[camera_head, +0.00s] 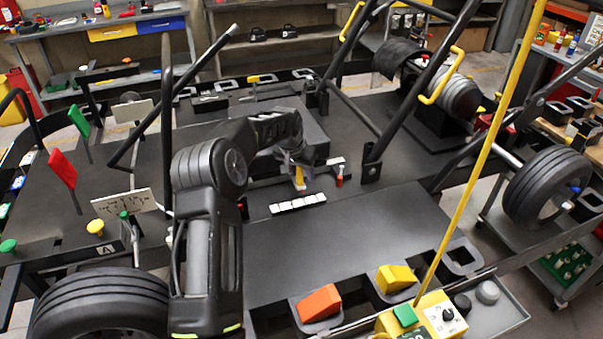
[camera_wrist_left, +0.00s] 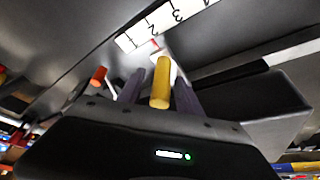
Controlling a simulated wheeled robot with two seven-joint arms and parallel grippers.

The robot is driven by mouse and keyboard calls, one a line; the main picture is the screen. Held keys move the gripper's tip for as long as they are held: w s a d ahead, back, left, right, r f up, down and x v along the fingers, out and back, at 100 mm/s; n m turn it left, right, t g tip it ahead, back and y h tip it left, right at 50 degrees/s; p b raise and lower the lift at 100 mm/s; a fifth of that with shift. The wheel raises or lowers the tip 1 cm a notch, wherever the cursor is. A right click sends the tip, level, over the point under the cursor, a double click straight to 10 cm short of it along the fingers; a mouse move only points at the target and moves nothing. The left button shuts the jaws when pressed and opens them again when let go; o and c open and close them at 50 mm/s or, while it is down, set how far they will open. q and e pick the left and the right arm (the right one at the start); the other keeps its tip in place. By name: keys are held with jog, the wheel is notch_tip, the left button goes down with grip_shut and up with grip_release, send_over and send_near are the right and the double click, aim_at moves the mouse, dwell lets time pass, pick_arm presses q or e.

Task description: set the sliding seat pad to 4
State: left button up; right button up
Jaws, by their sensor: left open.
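The sliding seat pad appears as a dark block (camera_head: 314,128) behind my left gripper (camera_head: 298,178). It shows as a dark body at the right in the left wrist view (camera_wrist_left: 255,98). A yellow post (camera_wrist_left: 160,82) stands between the two purple-grey fingers of my left gripper (camera_wrist_left: 158,92), which are open around it; contact cannot be told. A white number strip (camera_head: 298,203) lies in front, with a 3 readable in the left wrist view (camera_wrist_left: 165,20). A small red pointer mark (camera_wrist_left: 155,44) sits near its low-number end. My right gripper is not in view.
A small orange-red peg (camera_head: 340,177) stands right of the yellow post. Black frame tubes (camera_head: 350,120) rise behind and to the right. A yellow pole (camera_head: 483,150) crosses the right side. The flat grey panel (camera_head: 330,240) in front of the strip is clear.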

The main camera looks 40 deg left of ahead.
pick_arm(q)
grip_shut()
dwell(0.3)
dwell(1.1)
